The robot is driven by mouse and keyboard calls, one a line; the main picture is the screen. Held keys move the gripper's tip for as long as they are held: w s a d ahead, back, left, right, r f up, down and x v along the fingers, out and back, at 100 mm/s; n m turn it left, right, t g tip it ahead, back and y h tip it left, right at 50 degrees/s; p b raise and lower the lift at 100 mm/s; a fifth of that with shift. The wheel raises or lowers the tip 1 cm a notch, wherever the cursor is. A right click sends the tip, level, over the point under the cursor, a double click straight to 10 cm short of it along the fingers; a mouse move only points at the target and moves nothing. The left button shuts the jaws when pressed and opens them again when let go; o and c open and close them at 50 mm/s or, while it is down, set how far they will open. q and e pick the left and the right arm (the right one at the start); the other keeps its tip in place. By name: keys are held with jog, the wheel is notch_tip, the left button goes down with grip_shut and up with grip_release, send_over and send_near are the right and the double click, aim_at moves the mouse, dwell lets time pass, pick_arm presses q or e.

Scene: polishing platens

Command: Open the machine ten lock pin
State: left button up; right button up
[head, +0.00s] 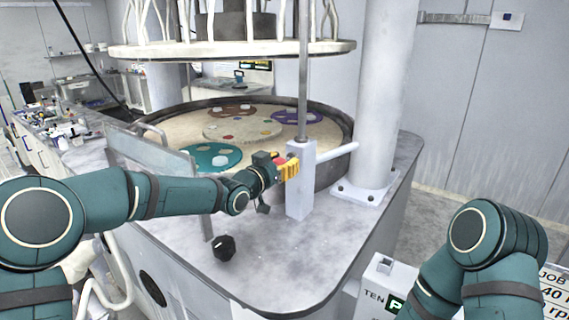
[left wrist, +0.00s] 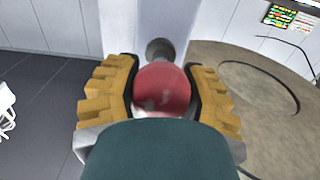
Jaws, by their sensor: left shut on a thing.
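The lock pin's red round knob (left wrist: 162,88) sits between the yellow ridged fingers of my left gripper (left wrist: 160,82) in the left wrist view. A dark short stem (left wrist: 160,49) behind it meets a pale upright block (head: 300,185). In the head view my left gripper (head: 284,166) is at the left face of this block, with a bit of red showing at its fingers. The fingers are shut on the knob. How far the pin stands out of the block cannot be told. My right arm shows at lower right; its gripper is out of the picture.
A round platen (head: 255,128) with coloured discs lies behind the block, under a raised white ring (head: 230,49). A thick column (head: 385,95) stands to the right. A black knob (head: 224,248) and a box marked TEN (head: 380,275) are nearer. The grey top's front is mostly clear.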

pick_arm(q)
jog(key=b+v, duration=0.2)
jog(key=v, duration=0.2)
jog(key=shift+s+a, duration=0.15)
jog(key=shift+s, duration=0.15)
jog(key=o, duration=1.3)
jog(key=shift+s+a, duration=0.1)
jog(key=v, duration=1.2)
